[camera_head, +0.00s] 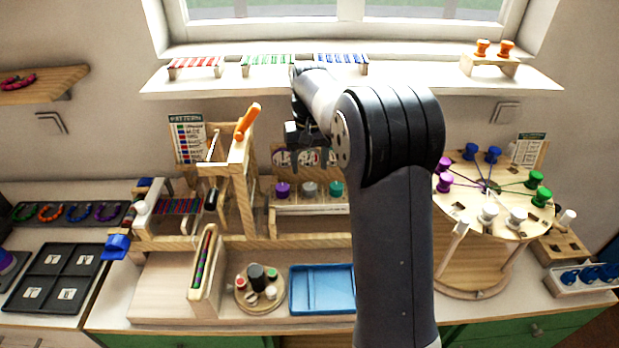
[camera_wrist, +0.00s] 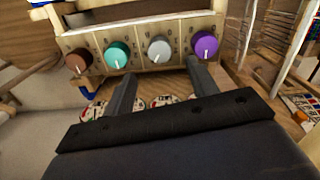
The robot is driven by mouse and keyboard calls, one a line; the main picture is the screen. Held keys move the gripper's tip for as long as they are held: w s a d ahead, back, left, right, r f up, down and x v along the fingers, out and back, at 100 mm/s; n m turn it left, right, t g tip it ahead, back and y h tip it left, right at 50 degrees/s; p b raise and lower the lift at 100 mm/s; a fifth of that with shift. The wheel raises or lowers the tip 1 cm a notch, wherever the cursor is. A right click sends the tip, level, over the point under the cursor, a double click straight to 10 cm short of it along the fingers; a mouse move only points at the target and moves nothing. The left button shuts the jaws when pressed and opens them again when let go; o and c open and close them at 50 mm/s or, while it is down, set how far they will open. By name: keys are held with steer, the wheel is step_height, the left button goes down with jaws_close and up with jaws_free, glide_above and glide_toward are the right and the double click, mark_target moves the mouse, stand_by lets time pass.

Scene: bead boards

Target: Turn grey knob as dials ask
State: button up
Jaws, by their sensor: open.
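The grey knob (camera_head: 310,188) sits between the purple knob (camera_head: 283,189) and the teal knob (camera_head: 336,188) on a wooden panel. In the wrist view the grey knob (camera_wrist: 160,48) shows a white pointer line toward the picture's bottom, between the teal knob (camera_wrist: 117,54) and the purple knob (camera_wrist: 204,45). A brown knob (camera_wrist: 78,60) is at the row's end. My gripper (camera_wrist: 160,71) is open and empty, with its fingertips apart on either side of the grey knob in the picture, not visibly touching it. Round dials (camera_head: 301,157) sit above the knobs; their readings are too small to tell.
A wooden frame with an orange handle (camera_head: 247,121) stands left of the knob panel. A blue tray (camera_head: 322,312) and a round stand with pegs (camera_head: 260,296) lie in front. A round table with thread spools (camera_head: 470,204) stands at the right.

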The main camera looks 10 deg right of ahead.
mark_target(309, 186)
step_height(309, 186, up, 4)
stand_by(0.5)
step_height(309, 186, down, 11)
steer(key=shift+r+p, duration=0.1)
steer(key=shift+p, duration=0.4)
